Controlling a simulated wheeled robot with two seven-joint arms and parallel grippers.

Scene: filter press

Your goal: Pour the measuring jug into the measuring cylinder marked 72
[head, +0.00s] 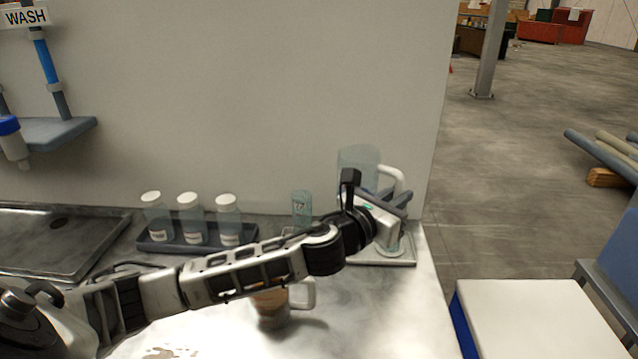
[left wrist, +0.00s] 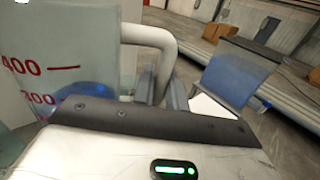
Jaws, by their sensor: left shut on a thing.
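The measuring jug (head: 358,158), clear with a white handle, stands out above the right end of the counter in the head view. In the left wrist view the jug (left wrist: 70,60) fills the left side, with red marks 400 and 300 and some blue showing low down. My left gripper (head: 392,197) is shut on its white handle (left wrist: 150,35). The jug looks about upright; its lower part is hidden by my gripper. A clear measuring cylinder (head: 301,207) with a small number label, hard to read, stands left of the jug. My right gripper is not in view.
Several white-capped bottles (head: 190,217) stand in a dark rack at the back. A pale tray (head: 400,256) lies at the counter's right end. A white-handled vessel with brown contents (head: 270,303) is partly hidden below my left arm. A sink (head: 60,235) is at left.

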